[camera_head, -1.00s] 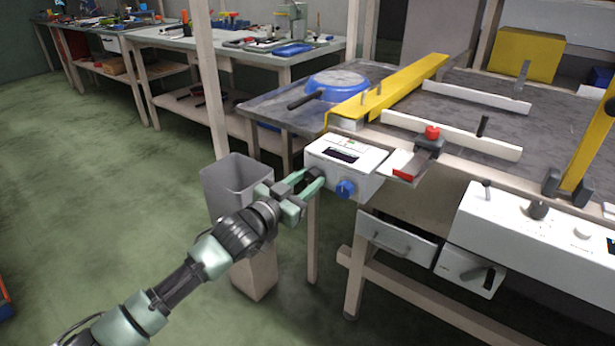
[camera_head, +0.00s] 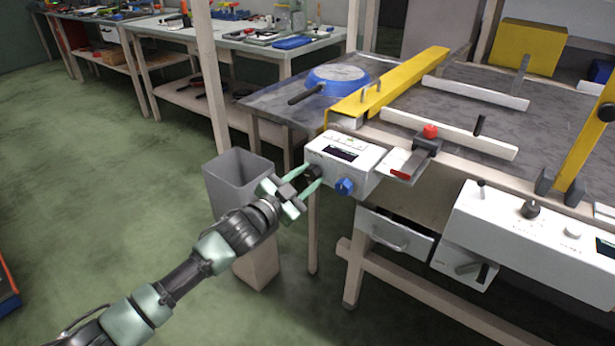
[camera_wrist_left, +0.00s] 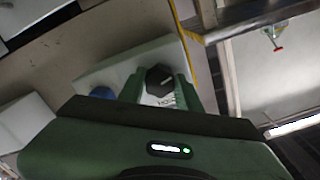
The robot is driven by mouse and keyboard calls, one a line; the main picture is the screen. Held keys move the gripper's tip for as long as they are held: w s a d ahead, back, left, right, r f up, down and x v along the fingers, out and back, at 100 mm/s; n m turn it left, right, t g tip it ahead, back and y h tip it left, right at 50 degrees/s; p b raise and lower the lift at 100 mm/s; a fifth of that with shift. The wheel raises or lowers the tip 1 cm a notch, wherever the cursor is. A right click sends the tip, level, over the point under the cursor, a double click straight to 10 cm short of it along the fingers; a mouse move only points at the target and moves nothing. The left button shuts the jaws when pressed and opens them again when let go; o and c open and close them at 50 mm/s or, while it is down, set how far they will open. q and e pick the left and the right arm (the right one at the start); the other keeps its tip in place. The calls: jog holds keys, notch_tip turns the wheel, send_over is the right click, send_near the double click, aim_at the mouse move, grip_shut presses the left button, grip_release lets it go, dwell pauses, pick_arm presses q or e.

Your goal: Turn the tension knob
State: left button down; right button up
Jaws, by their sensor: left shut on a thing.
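A white control box (camera_head: 362,152) hangs at the front left corner of the conveyor table, with a small dark display. A black knob (camera_head: 313,172) and a faceted blue knob (camera_head: 345,187) sit on its front. My left gripper (camera_head: 305,178) is shut on the black knob. In the left wrist view the black knob (camera_wrist_left: 158,80) stands between the two green fingers, and the blue knob (camera_wrist_left: 102,92) is to its left. The printed label by the black knob is mostly hidden, so I cannot tell which knob is the tension one. My right gripper is not in view.
A grey bin (camera_head: 238,178) stands below and left of the box, close to my left arm. Open floor lies at left.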

pick_arm(q)
jog(key=c, duration=1)
grip_release()
jog(key=shift+o, duration=0.2)
jog(key=shift+s+a, duration=0.1)
jog(key=shift+s, duration=0.1)
jog(key=p+v, duration=0.1)
jog(key=v, duration=0.6)
jog(key=shift+s+p, duration=0.15)
jog(key=shift+p, duration=0.15)
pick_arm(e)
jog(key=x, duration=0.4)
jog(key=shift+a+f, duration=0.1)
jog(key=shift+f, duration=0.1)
pick_arm(q)
jog(key=shift+a, duration=0.1)
